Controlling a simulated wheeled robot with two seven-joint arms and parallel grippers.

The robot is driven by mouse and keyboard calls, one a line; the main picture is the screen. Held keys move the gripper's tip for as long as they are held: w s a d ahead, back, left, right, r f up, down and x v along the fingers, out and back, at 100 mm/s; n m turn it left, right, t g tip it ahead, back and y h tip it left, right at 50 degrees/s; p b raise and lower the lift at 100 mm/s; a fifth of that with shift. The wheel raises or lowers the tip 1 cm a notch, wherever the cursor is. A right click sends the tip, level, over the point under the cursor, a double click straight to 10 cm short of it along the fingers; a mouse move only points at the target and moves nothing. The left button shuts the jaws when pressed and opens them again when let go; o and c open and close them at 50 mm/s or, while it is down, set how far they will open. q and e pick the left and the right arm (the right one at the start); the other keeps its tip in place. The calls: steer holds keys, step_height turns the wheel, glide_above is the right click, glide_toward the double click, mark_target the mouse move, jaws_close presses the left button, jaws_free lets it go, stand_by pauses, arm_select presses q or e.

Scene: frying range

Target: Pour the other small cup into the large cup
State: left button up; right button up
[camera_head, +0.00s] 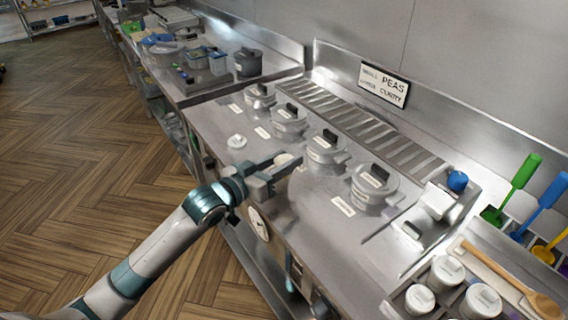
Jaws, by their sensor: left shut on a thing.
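My left gripper (284,167) reaches in from the left over the front of the steel range. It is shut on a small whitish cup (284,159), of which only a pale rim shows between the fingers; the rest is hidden. Another small white round cup (237,142) stands on the range top, left of the gripper and apart from it. I cannot tell from this view which thing is the large cup. My right gripper is not in view.
Several lidded grey pots (370,185) stand in a row behind the gripper. A sign (384,84) hangs on the back wall. White lidded jars (480,301), a wooden spoon (512,279) and coloured spatulas (523,172) are at the right. The range top between the gripper and the right-hand pot is mostly clear.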

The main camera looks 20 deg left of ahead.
arm_select(q)
steer(key=shift+f+m+t+b, duration=0.15)
steer(key=shift+m+b, duration=0.1)
steer(key=shift+m, duration=0.35)
steer(key=shift+f+m+t+b, duration=0.15)
steer(key=shift+m+b, duration=0.1)
steer(key=shift+m, duration=0.35)
steer(key=shift+r+p, duration=0.35)
steer(key=shift+r, duration=0.05)
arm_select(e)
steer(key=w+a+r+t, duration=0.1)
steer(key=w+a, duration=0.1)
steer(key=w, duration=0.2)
arm_select(q)
steer(key=shift+r+p, duration=1.05)
steer(key=shift+r, duration=0.15)
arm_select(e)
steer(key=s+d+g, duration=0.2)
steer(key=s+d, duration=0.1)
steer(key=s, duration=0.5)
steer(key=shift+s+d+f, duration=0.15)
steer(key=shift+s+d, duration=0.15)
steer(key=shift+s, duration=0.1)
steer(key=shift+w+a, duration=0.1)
arm_select(q)
steer(key=shift+s, duration=0.1)
